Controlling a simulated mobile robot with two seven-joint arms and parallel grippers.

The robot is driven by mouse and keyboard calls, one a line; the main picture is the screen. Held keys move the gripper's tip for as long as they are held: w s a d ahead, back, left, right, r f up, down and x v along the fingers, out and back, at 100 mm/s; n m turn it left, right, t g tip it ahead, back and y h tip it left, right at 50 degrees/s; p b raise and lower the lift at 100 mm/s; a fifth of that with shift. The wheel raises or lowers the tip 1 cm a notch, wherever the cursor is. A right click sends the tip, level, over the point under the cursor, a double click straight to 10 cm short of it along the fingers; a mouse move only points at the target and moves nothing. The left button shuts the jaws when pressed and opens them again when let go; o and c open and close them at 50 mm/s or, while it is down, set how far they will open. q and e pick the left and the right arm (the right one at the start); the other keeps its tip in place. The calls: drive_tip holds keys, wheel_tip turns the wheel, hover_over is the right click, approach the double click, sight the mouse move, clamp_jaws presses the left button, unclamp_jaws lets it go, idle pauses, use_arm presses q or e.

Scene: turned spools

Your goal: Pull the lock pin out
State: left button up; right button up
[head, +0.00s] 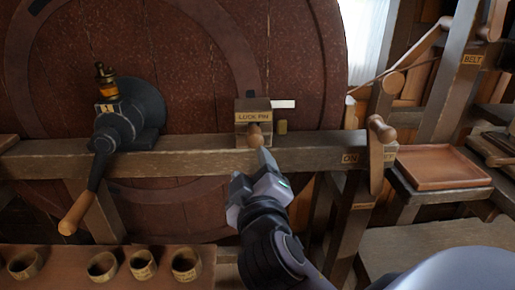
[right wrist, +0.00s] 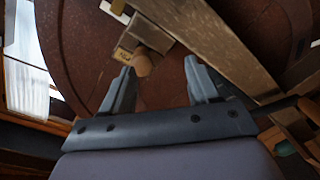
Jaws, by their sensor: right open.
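The lock pin (head: 255,135) shows as a round wooden knob at the front of a wooden block (head: 253,107) labelled LOCK PIN. The block stands on a horizontal beam in front of the big red-brown wheel. Any shaft of the pin is hidden. My right gripper (head: 252,167) is just below and in front of the knob, open and empty. In the right wrist view the knob (right wrist: 143,64) lies just beyond the fingertips (right wrist: 159,66), between them in the picture and nearer the left finger. I cannot tell whether a finger touches it. My left gripper is not in view.
A crank (head: 75,213) with a wooden handle is on the left of the beam (head: 200,161). A wooden-knobbed lever (head: 379,150) stands at the right by ON/OFF labels. A reddish tray (head: 440,168) is farther right. Several small cups (head: 103,266) stand at lower left.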

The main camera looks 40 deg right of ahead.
sight(255, 142)
drive_tip(key=r, duration=0.1)
drive_tip(key=r+m+h, duration=0.1)
drive_tip(key=shift+s+d+r, duration=0.1)
drive_tip(key=shift+d+r, duration=0.25)
drive_tip(key=shift+d, duration=0.05)
drive_tip(key=x, duration=0.6)
drive_tip(key=shift+d+f+p, duration=0.1)
drive_tip(key=shift+d+p, duration=0.05)
drive_tip(key=shift+p, duration=0.2)
